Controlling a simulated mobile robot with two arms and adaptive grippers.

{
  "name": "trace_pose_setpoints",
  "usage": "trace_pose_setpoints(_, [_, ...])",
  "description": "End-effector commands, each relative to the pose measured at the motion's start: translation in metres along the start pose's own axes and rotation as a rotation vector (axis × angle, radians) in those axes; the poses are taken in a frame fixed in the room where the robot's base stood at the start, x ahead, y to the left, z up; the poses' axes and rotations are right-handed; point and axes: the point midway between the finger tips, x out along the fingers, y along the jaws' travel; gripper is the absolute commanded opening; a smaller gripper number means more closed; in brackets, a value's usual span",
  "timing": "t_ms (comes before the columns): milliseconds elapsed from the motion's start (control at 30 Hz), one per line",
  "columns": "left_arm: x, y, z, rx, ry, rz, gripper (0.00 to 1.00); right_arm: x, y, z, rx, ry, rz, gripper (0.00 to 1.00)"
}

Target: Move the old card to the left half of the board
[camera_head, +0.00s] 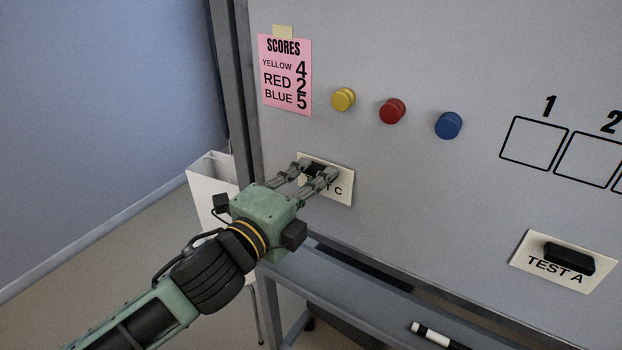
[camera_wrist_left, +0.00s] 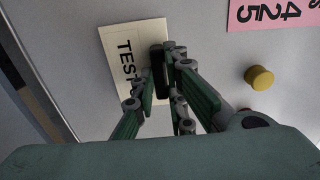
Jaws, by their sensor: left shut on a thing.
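My left gripper (camera_head: 317,169) is at the board (camera_head: 420,190), shut on a black magnet (camera_wrist_left: 158,62) on a cream card (camera_head: 344,191). The fingers hide part of the card's print, but "C" shows in the head view and "TEST" in the left wrist view. This card lies against the lower left of the board. A second cream card (camera_head: 526,254), marked "TEST A", is at the lower right under a black magnet (camera_head: 569,258). Neither card is marked as old. My right gripper is not in view.
A pink score sheet (camera_head: 285,75) hangs at the upper left. Yellow (camera_head: 343,99), red (camera_head: 392,111) and blue (camera_head: 448,125) round magnets are right of it. Numbered squares (camera_head: 534,143) are at the right. A marker (camera_head: 431,334) lies below the board.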

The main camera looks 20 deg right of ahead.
Motion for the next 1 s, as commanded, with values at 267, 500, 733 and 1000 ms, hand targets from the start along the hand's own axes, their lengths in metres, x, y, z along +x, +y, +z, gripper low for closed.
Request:
trace_pose_setpoints(267, [0.0036,-0.0003,-0.0001,0.0,0.0,-0.001,0.0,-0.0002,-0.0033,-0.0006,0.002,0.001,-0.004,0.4])
trace_pose_setpoints(500, [0.0065,-0.0002,0.0001,0.0,0.0,0.0,0.0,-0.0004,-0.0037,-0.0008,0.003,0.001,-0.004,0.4])
trace_pose_setpoints(733, [0.0078,-0.0003,0.0,0.0,0.0,-0.001,0.0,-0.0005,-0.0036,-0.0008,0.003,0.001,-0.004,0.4])
trace_pose_setpoints(1000, [0.0077,-0.0001,0.0,0.0,0.0,0.0,0.26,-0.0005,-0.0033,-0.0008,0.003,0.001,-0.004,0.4])
